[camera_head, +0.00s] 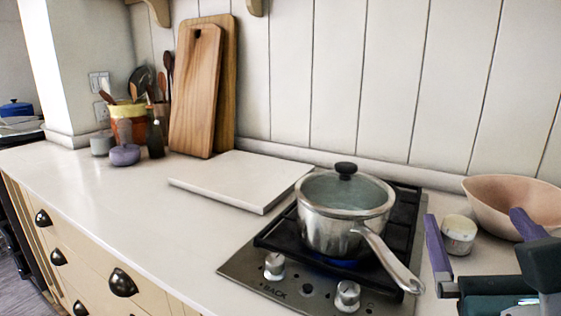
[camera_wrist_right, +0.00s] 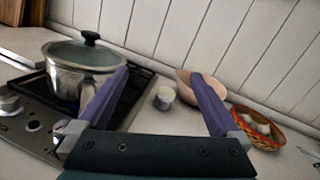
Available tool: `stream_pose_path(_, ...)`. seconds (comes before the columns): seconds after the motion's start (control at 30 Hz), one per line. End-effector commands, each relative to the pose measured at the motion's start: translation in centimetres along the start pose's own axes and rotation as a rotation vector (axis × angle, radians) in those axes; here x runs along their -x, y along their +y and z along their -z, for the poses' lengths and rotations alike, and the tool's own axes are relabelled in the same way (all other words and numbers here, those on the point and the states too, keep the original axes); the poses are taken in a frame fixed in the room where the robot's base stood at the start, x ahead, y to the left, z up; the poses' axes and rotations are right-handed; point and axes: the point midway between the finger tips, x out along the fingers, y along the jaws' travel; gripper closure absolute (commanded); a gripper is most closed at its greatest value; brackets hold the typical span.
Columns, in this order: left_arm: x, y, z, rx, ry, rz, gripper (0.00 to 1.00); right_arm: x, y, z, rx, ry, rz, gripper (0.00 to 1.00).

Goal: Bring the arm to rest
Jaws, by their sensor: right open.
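My right gripper (camera_head: 480,238) is at the right edge in the head view, above the counter beside the stove. Its two purple fingers are spread wide with nothing between them. In the right wrist view the open gripper (camera_wrist_right: 160,100) faces the counter and the wall. A steel saucepan (camera_head: 335,225) with a glass lid and black knob stands on the gas hob, its handle pointing to the front right. The saucepan (camera_wrist_right: 75,80) also shows at the left in the right wrist view. My left gripper is not in view.
A small pale jar (camera_head: 458,236) and a pinkish bowl (camera_head: 500,200) stand near the right gripper. A patterned bowl (camera_wrist_right: 262,130) is farther right. A white board (camera_head: 240,178) lies left of the hob (camera_head: 235,272). Cutting boards (camera_head: 195,95) lean on the wall. The left front counter is clear.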

Motion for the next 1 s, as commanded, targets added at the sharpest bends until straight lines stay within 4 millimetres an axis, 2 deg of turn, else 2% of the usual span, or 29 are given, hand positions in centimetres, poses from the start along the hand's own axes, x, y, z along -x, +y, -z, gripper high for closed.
stream_pose_path(0.1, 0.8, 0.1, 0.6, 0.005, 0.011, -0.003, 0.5, 0.5, 1.9, -2.3, 0.195, -0.068, -0.128, 0.0)
stream_pose_path(0.3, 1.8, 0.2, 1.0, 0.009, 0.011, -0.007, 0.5, 2.8, 5.8, -4.9, 0.618, -0.211, -0.372, 0.0)
stream_pose_path(0.43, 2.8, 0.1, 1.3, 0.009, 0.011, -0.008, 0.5, 6.0, 8.5, -5.3, 1.022, -0.345, -0.585, 0.0)
stream_pose_path(0.53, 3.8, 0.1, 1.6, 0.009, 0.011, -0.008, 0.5, 9.6, 9.7, -4.0, 1.433, -0.48, -0.803, 0.0)
stream_pose_path(0.6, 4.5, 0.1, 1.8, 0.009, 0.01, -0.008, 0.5, 12.3, 9.2, -2.2, 1.717, -0.572, -0.968, 0.0)
stream_pose_path(0.67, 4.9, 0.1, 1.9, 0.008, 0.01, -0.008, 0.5, 14.4, 8.1, -0.6, 1.93, -0.641, -1.109, 0.0)
stream_pose_path(0.8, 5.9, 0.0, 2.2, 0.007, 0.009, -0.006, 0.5, 18.3, 3.4, 2.3, 2.31, -0.766, -1.441, 0.0)
stream_pose_path(0.9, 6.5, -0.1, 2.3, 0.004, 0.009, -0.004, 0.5, 20.8, -0.8, 3.3, 2.49, -0.833, -1.696, 0.0)
stream_pose_path(0.93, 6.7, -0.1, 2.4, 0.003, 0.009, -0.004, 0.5, 21.5, -2.2, 3.4, -2.426, 0.815, 1.706, 0.0)
stream_pose_path(0.97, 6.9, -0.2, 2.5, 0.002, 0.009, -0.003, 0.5, 22.2, -3.6, 3.5, -2.338, 0.79, 1.701, 0.0)
stream_pose_path(1.0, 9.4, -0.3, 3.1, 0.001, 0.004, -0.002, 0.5, 21.9, -3.9, 0.9, -2.354, 0.797, 1.701, 0.0)
